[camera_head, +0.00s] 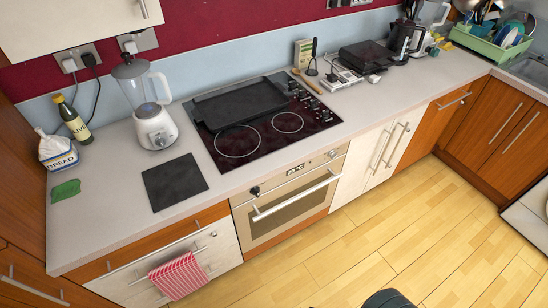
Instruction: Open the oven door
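The oven (282,190) is built in under the counter, below the black hob. Its door (290,212) has a beige frame and a window, and it looks shut, flush with the cabinet fronts. A long silver bar handle (297,196) runs across the top of the door. Above it is a control panel with a small display (295,170) and a dark knob (255,190). Neither of my grippers is in view. A dark rounded shape, perhaps part of my body, shows at the bottom edge.
A red striped towel (179,275) hangs on the cabinet bar left of the oven. White cabinet doors (375,160) with bar handles adjoin on the right. The wooden floor (400,235) before the oven is clear. A black tray (240,103) lies on the hob.

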